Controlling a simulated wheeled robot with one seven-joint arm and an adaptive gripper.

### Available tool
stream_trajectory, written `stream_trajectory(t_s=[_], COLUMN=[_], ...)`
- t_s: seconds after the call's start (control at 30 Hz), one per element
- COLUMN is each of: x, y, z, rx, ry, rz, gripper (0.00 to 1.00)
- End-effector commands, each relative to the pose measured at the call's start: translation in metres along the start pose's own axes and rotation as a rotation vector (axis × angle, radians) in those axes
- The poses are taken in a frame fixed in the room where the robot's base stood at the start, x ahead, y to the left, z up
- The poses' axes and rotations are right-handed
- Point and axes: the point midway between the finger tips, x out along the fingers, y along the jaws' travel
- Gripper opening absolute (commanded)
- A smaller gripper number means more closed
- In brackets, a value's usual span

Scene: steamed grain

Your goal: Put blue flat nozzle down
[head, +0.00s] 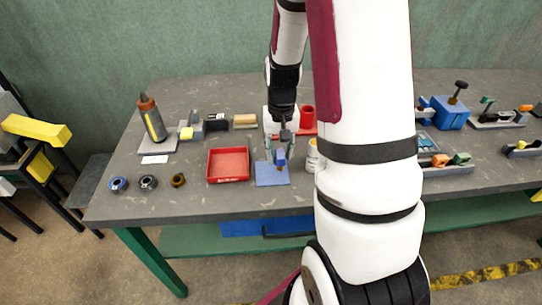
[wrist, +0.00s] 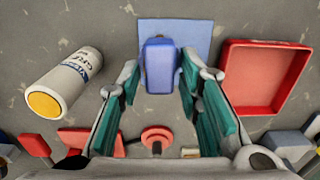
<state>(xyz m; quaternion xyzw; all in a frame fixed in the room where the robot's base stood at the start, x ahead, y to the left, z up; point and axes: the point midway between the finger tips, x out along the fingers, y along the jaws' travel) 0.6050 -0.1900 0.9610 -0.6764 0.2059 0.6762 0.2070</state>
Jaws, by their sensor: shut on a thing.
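The blue flat nozzle (head: 281,160) is a small blue block, held between the teal fingers of my gripper (head: 273,152). In the wrist view the nozzle (wrist: 160,66) sits between the fingertips (wrist: 160,72), with one finger along each side. It is over the flat blue mat (head: 268,181), which also shows in the wrist view (wrist: 198,32) behind the nozzle. I cannot tell whether the nozzle touches the mat. My fingers hide part of the mat's far side in the head view.
A red tray (head: 228,178) lies left of the mat. A white bottle with a yellow cap (wrist: 62,82) is on the other side, partly behind my arm in the head view. Several ring-shaped parts, including a brown one (head: 178,180), stand near the front edge. A hot-glue-like tool (head: 152,118) stands back left.

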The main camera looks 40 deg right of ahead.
Motion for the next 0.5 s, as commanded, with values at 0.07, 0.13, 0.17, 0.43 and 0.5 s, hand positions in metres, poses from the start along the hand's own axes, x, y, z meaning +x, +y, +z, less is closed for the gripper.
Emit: stream_trajectory(t_s=[0.07,0.13,0.17,0.43,0.5], x=[0.002,0.002,0.003,0.018,0.028], y=[-0.01,-0.016,-0.018,-0.021,-0.021], z=[-0.011,-0.018,-0.02,-0.023,-0.022], rx=[-0.002,-0.002,-0.001,0.001,0.001], ry=[0.001,0.0,0.0,-0.004,-0.004], rz=[0.0,0.0,0.0,0.0,0.0], gripper=[0.04,0.04,0.04,0.04,0.04])
